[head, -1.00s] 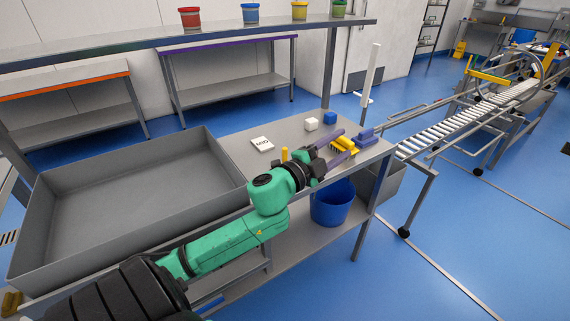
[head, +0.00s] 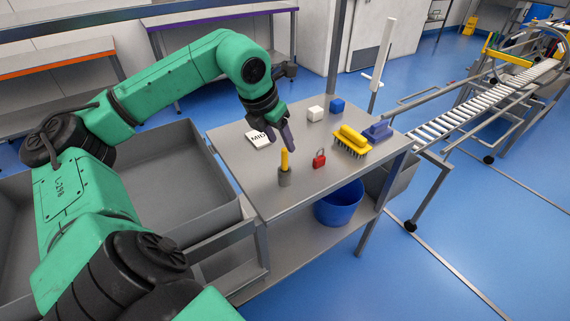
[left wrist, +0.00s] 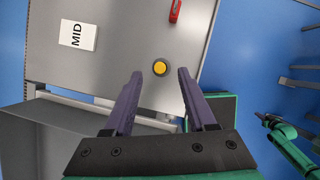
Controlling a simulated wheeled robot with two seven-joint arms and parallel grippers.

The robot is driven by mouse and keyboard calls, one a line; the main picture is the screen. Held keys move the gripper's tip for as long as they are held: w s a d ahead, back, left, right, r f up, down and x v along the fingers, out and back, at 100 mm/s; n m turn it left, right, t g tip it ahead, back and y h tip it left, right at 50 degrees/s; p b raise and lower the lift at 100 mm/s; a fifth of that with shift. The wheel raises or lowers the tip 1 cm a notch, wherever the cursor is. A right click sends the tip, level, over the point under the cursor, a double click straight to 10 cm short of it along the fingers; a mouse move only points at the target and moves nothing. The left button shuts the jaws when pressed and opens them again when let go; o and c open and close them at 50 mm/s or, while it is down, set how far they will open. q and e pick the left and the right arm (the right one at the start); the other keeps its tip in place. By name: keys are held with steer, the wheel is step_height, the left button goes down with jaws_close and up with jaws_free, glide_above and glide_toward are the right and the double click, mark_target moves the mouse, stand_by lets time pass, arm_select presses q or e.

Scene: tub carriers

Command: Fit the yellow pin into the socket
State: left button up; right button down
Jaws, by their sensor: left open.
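The yellow pin (head: 284,158) stands upright at the grey cylindrical socket (head: 284,179) near the table's front edge. It appears to rise out of the socket's top; how deep it sits is hidden. In the left wrist view, the pin (left wrist: 159,68) shows end-on as a yellow disc with a thin darker ring around it. My left gripper (head: 280,144) points down, open and empty, close behind the pin in the head view. In the left wrist view, its two purple fingers (left wrist: 160,74) are apart, with the pin between the tips in the picture.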

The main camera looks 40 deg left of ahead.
mark_target(283, 150)
arm_select(q)
steer(key=x, duration=0.6)
steer(key=shift+s+d+f+p, duration=0.1)
steer(key=shift+s+f+p, duration=0.1)
steer(key=shift+p, duration=0.2)
steer(key=shift+w+f, duration=0.1)
steer(key=shift+f, duration=0.1)
steer(key=shift+r, duration=0.1)
jaws_close()
